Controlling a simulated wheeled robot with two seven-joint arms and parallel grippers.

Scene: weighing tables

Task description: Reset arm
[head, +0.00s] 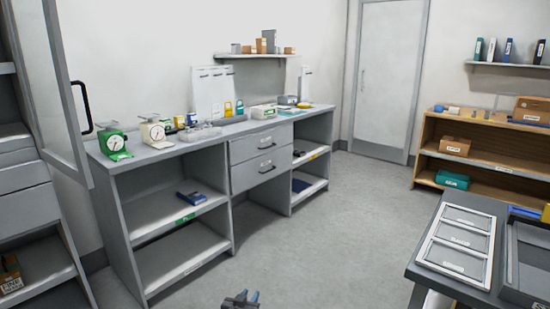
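My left gripper (249,296) shows small at the bottom edge of the head view, over the floor. My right gripper is not in view.
A green scale (114,144) and a cream scale (155,133) stand on the workbench. A grey table (445,281) with a white three-panel frame (460,240) is at the lower right. A wooden shelf (485,129) stands behind it. The middle floor (335,225) is clear.

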